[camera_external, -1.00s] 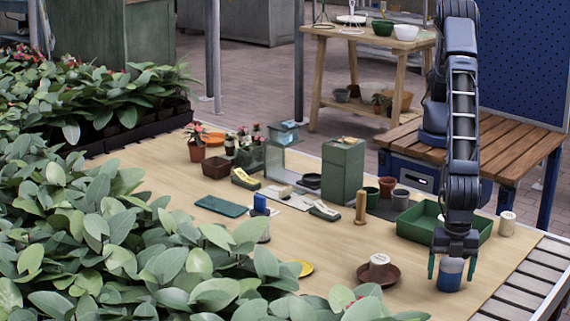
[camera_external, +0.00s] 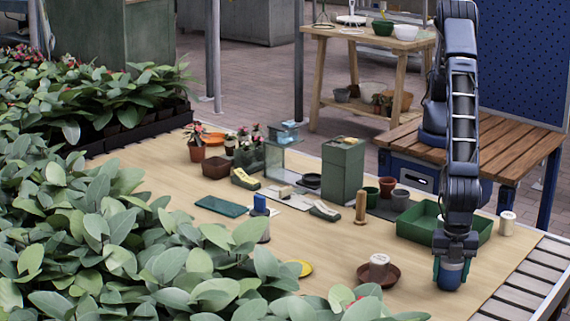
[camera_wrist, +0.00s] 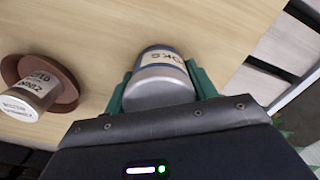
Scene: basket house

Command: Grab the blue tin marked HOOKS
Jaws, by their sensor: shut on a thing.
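A blue tin (camera_external: 450,275) stands at the right front of the table, under my arm. In the wrist view the tin (camera_wrist: 160,80) shows a grey lid end and a pale label with letters that read like "OOKS", partly cut off. My gripper (camera_external: 452,268) points down over the tin. Its green fingers lie against both sides of it, and in the wrist view the gripper (camera_wrist: 162,84) is shut on the tin. The tin appears to be at table level; I cannot tell whether it touches the table.
A pale labelled tin (camera_external: 379,267) sits on a brown saucer (camera_external: 392,276) to the left; its label is hard to read. A green tray (camera_external: 418,222) lies just behind my gripper. A white-lidded jar (camera_external: 506,223) stands right of the tray.

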